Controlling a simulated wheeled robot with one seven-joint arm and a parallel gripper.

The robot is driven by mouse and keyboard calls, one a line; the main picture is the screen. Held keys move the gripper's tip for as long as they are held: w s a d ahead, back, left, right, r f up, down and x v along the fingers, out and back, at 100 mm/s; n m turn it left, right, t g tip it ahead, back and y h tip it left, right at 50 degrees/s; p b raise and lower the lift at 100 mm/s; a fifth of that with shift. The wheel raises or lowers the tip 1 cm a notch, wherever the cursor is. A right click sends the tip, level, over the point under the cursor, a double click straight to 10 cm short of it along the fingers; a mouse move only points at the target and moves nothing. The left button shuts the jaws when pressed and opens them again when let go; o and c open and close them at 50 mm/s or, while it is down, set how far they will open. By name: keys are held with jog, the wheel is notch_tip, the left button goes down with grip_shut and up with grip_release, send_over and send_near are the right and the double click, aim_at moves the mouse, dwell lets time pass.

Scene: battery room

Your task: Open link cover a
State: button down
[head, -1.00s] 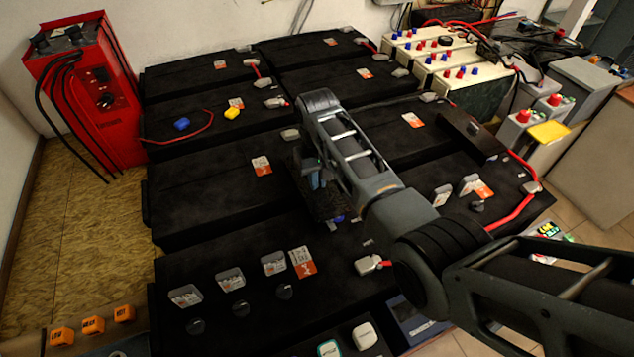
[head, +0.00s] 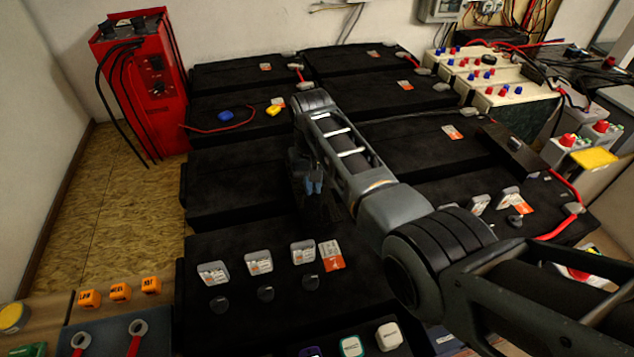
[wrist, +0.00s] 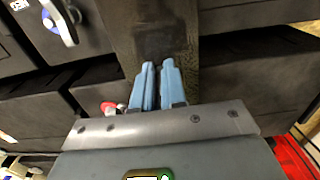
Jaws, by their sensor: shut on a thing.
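My gripper (head: 313,186) is over the middle of the black battery rows in the head view, with my arm reaching in from the lower right. In the wrist view its two blue fingers (wrist: 158,84) are close together, shut on a dark narrow plate (wrist: 152,30), which I take to be link cover a. The plate runs up the picture from the fingertips. Its grip point is hidden between the fingers. In the head view the plate is hard to tell from the black batteries, and my arm hides part of that spot. I cannot tell how far it is tilted.
Another dark long cover (head: 512,150) sits on the right-hand batteries. Small labelled cases (head: 258,263) and dark caps stand on the front battery. A red charger (head: 145,85) stands at the back left, with bare floor (head: 115,185) before it. Orange blocks (head: 120,291) lie at the lower left.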

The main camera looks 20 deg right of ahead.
jog(key=c, duration=1.2)
grip_release()
notch_tip(320, 180, up, 8)
jog(key=shift+f, duration=0.1)
